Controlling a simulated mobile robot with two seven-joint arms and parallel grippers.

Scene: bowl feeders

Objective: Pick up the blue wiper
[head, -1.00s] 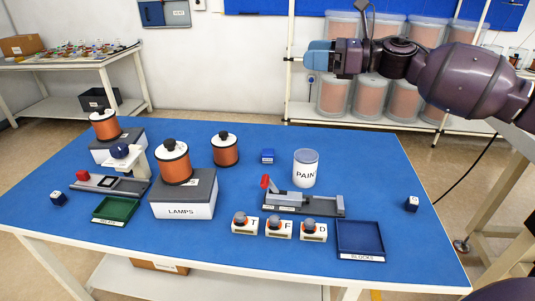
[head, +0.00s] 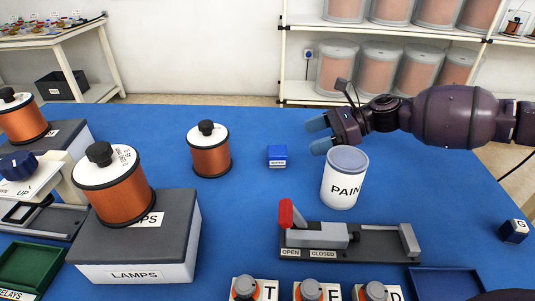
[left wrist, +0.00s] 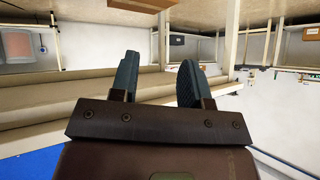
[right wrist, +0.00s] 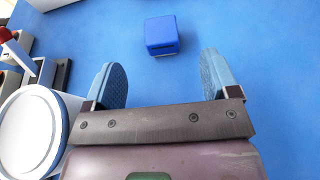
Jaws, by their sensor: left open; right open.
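The blue wiper is a small blue block (head: 277,156) with a pale label on its front, lying on the blue table near its middle. It also shows in the right wrist view (right wrist: 161,35), ahead of and between the fingertips, and apart from them. My right gripper (head: 318,134) is open and empty, to the right of the block and just behind the paint can. In the right wrist view, its two blue fingers (right wrist: 162,82) are spread. My left gripper (left wrist: 158,75) is open and empty in the left wrist view, away from the block. It is not in the head view.
A white paint can (head: 343,180) stands close to my right gripper. A grey clamp fixture (head: 345,241) with a red handle is in front of it. A copper spool (head: 209,152) stands left of the block. The LAMPS box (head: 140,240) bears another spool. Bare table surrounds the block.

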